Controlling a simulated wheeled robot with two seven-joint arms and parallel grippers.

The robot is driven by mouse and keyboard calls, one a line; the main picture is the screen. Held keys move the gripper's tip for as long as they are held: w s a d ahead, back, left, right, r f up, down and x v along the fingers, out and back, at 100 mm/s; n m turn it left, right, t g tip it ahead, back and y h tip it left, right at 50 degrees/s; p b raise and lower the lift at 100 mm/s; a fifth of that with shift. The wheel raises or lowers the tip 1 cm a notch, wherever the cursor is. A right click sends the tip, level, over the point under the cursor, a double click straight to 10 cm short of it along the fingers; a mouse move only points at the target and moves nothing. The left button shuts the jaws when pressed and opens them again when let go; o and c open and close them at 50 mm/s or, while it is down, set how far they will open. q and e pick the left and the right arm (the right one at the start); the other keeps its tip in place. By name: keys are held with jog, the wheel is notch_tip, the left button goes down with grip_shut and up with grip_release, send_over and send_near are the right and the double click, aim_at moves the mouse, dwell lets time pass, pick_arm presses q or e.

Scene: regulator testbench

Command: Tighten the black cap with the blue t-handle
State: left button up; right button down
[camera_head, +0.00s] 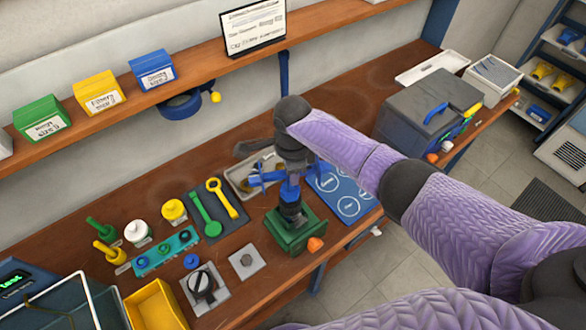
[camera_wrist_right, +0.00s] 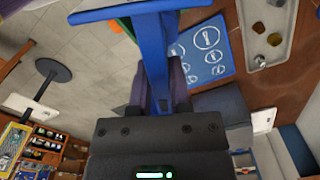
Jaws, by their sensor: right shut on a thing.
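My right gripper (camera_head: 291,172) comes down over the green block (camera_head: 280,236) near the front edge of the bench. It is shut on the blue t-handle (camera_head: 289,191), which stands roughly upright with its lower end at the black cap (camera_head: 292,210) on top of the block. The gripper partly hides the handle, and I cannot tell how fully it seats on the cap. In the right wrist view the blue t-handle (camera_wrist_right: 156,60) lies between the dark fingers. The cap does not show there. My left gripper is out of view.
An orange knob (camera_head: 315,244) is on the block's right side. A blue mat with white rings (camera_head: 350,203) lies to the right. A metal tray (camera_head: 238,181) is behind. Left are green and yellow wrenches (camera_head: 204,213) and a grey plate with a hex nut (camera_head: 247,261).

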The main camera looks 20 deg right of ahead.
jog(key=shift+r+p, duration=0.1)
jog(key=shift+p, duration=0.3)
jog(key=shift+f, duration=0.7)
dwell(0.9)
jog(key=shift+f, duration=0.1)
dwell(0.6)
jog(key=shift+p, duration=0.3)
jog(key=shift+m+p, duration=0.55)
jog(key=shift+m, duration=0.25)
jog(key=shift+m+p, duration=0.4)
jog(key=shift+m, duration=0.4)
